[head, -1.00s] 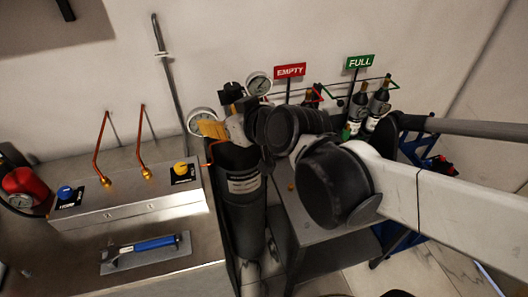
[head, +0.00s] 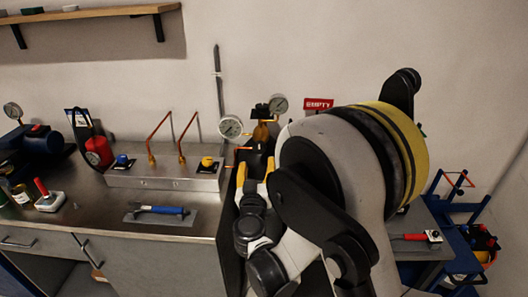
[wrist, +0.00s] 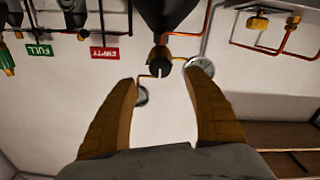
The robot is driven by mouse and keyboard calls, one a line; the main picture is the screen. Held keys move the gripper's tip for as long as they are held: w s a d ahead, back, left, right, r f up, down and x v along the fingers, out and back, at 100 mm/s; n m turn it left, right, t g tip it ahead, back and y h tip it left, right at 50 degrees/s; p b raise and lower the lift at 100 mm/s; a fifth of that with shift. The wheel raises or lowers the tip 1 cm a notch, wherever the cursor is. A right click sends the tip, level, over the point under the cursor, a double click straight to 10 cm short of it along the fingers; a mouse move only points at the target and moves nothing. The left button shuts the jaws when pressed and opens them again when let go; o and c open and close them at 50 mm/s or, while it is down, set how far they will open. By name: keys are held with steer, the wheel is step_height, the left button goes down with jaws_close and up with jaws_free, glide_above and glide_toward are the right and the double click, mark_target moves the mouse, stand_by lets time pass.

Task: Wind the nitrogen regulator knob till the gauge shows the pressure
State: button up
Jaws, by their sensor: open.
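The black regulator knob (wrist: 160,68) shows at the cylinder's neck in the wrist view, which is upside down. My gripper (wrist: 163,84) is open and empty, its two orange-brown fingers spread apart. In that view the knob appears between and just beyond the fingertips, with no visible contact. Two round white gauges flank the regulator in the head view, a left gauge (head: 230,127) and a right gauge (head: 278,103). Their needles are too small to read. The dark gas cylinder (wrist: 165,14) is largely hidden behind my arm in the head view.
A red EMPTY sign (head: 318,104) is behind the cylinder. A blue cart (head: 462,235) stands at right. Copper pipes run close to the regulator.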

mark_target(259, 150)
steer(key=w+b, duration=0.1)
steer(key=w, duration=0.8)
steer(key=shift+w+d+b, duration=0.15)
steer(key=shift+w+b, duration=0.05)
steer(key=shift+b, duration=0.15)
steer(key=c, duration=1.2)
